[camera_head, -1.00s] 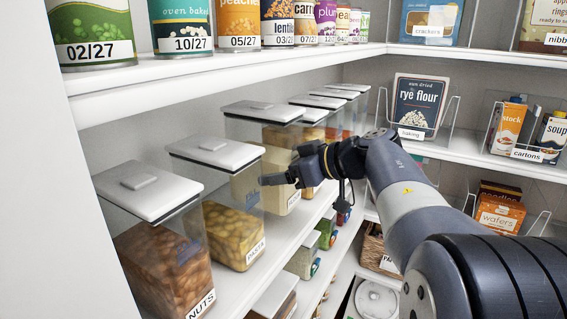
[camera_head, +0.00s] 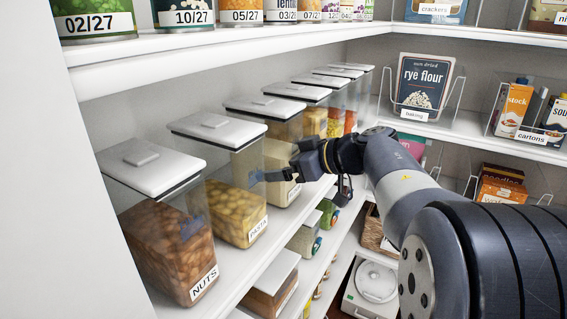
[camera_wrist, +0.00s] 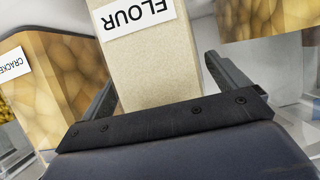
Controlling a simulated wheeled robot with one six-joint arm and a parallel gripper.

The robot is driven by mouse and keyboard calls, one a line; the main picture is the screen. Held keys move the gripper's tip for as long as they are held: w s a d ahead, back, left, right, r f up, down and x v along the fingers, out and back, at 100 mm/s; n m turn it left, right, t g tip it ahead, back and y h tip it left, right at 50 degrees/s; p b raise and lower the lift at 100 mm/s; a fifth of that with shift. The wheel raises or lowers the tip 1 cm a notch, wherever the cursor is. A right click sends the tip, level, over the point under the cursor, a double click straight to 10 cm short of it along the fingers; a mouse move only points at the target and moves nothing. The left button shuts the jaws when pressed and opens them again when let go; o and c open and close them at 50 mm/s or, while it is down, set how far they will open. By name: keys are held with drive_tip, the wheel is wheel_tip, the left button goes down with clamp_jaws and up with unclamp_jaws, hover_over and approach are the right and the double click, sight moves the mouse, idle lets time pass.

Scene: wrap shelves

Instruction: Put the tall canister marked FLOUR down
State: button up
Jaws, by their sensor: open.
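The tall FLOUR canister (camera_head: 279,194) stands in the row on the middle shelf, just behind the PASTA canister (camera_head: 236,210). It is cream coloured with a grey lid (camera_head: 263,107), and my gripper hides part of its front in the head view. In the wrist view the FLOUR canister (camera_wrist: 150,70) shows its label upside down between the two fingers of my gripper (camera_wrist: 160,72). The fingers are open, with a gap visible on the right side. My gripper (camera_head: 268,177) is at the canister's front, seen side-on in the head view.
The NUTS canister (camera_head: 168,252) is nearest on the same shelf (camera_head: 225,290), and more lidded canisters (camera_head: 330,81) follow behind. In the wrist view a CRACKERS canister (camera_wrist: 48,75) stands close left and another filled canister (camera_wrist: 262,18) close right. The upper shelf (camera_head: 200,52) hangs above.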

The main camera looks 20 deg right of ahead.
drive_tip(key=shift+r, duration=0.1)
drive_tip(key=shift+s+d+r, duration=0.15)
drive_tip(key=shift+d, duration=0.05)
drive_tip(key=v, duration=1.1)
drive_tip(key=shift+s, duration=0.2)
drive_tip(key=shift+d+r, duration=0.1)
drive_tip(key=x, duration=1.2)
drive_tip(key=shift+w, duration=0.1)
drive_tip(key=shift+d+r, duration=0.2)
drive_tip(key=shift+r, duration=0.75)
drive_tip(key=shift+s, duration=0.25)
drive_tip(key=shift+f, duration=0.1)
